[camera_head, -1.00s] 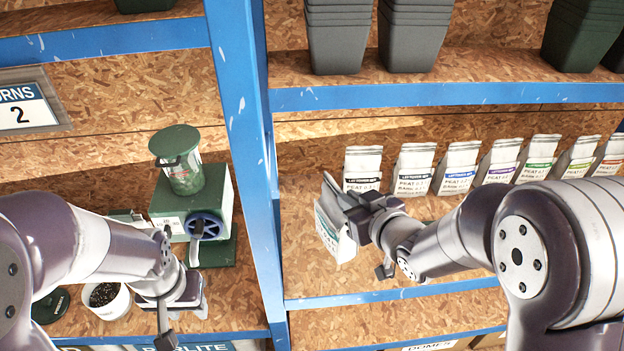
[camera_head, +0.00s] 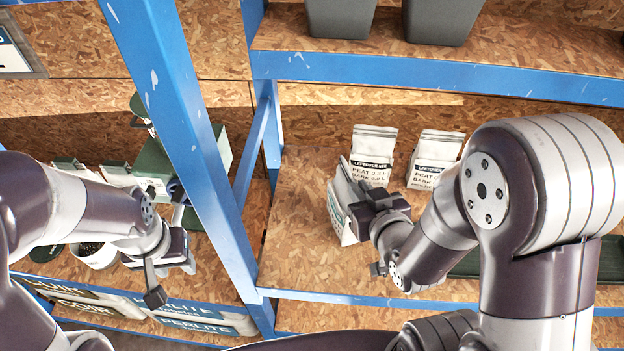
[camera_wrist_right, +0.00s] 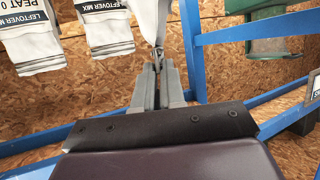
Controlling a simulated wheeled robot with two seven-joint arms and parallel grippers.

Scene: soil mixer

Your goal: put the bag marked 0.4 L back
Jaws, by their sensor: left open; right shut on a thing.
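In the right wrist view, the jaws (camera_wrist_right: 158,72) pinch the bag's top (camera_wrist_right: 150,18). A black-labelled bag (camera_head: 373,145) stands just behind it, partly covered. My left gripper (camera_head: 170,278) is open and empty in the left bay.
A blue upright (camera_head: 180,110) divides the bays. The left bay holds a green machine (camera_head: 150,160) and a white tub (camera_head: 97,256). Dark pots (camera_head: 340,15) stand on the shelf above. My right arm hides the row's right part. Bare board (camera_head: 300,215) lies left of the held bag.

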